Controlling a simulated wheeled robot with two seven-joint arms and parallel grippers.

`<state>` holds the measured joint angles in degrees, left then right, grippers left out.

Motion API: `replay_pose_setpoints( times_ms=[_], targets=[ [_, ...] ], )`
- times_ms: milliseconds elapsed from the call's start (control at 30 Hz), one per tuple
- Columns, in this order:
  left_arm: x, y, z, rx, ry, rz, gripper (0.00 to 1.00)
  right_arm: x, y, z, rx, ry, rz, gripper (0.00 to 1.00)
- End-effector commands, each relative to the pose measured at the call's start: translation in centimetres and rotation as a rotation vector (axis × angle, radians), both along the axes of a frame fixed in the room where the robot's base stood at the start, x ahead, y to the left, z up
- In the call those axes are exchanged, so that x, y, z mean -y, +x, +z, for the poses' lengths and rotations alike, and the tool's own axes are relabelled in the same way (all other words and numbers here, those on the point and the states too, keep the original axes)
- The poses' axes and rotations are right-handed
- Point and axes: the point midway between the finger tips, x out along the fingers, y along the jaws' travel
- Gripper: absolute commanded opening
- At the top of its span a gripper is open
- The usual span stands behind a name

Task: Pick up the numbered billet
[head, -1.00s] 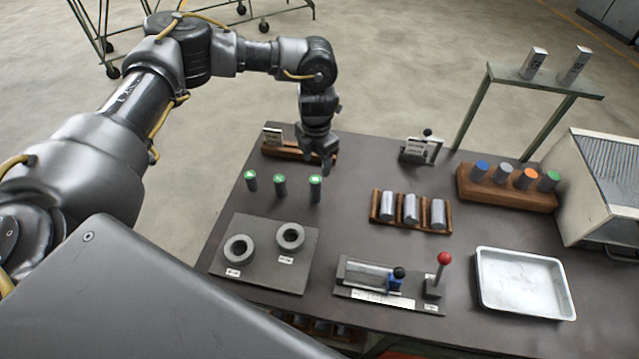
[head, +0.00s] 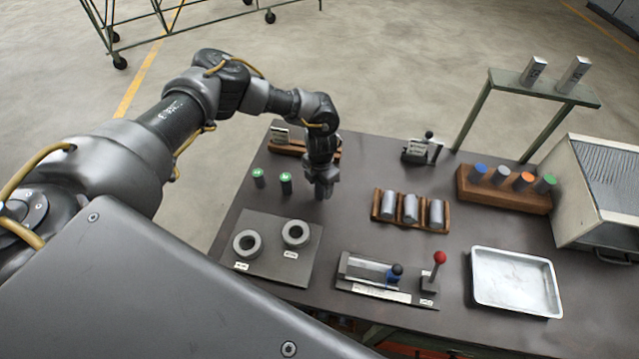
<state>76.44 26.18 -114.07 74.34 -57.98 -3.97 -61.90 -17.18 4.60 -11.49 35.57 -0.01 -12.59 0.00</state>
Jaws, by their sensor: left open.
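Two dark billets with green tops stand upright on the table, one at the left (head: 258,178) and one beside it (head: 286,183). Their tops carry small pale marks, too small to read. My left gripper (head: 321,192) is open and points down just right of them. It covers the spot where a third green-topped billet stood in the earlier frame, so that billet is hidden. I cannot tell whether the fingers touch it. My right gripper is not in view.
A plate with two grey rings (head: 272,262) lies in front. A wooden rack of silver cylinders (head: 388,222), a lever fixture (head: 380,275), a metal tray (head: 515,305) and a wooden block of coloured-top cylinders (head: 510,195) stand to the right. A raised shelf (head: 510,80) holds two marked blocks.

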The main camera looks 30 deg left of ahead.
Motion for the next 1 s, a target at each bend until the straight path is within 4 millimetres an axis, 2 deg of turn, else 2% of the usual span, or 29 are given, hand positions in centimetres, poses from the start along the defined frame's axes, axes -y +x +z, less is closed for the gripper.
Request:
replay_pose_setpoints(
  times_ms=[267, 700, 1000],
  targets=[
    [-0.03, 0.03, -0.30, 0.001, 0.000, 0.000, 0.56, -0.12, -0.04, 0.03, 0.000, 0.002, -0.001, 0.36],
    [-0.03, 0.04, -0.26, 0.001, 0.000, 0.001, 0.00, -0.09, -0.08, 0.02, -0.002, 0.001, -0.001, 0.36],
    [0.01, 0.14, -0.14, 0.003, -0.001, 0.001, 0.00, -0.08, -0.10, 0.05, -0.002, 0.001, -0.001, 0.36]
  ],
)
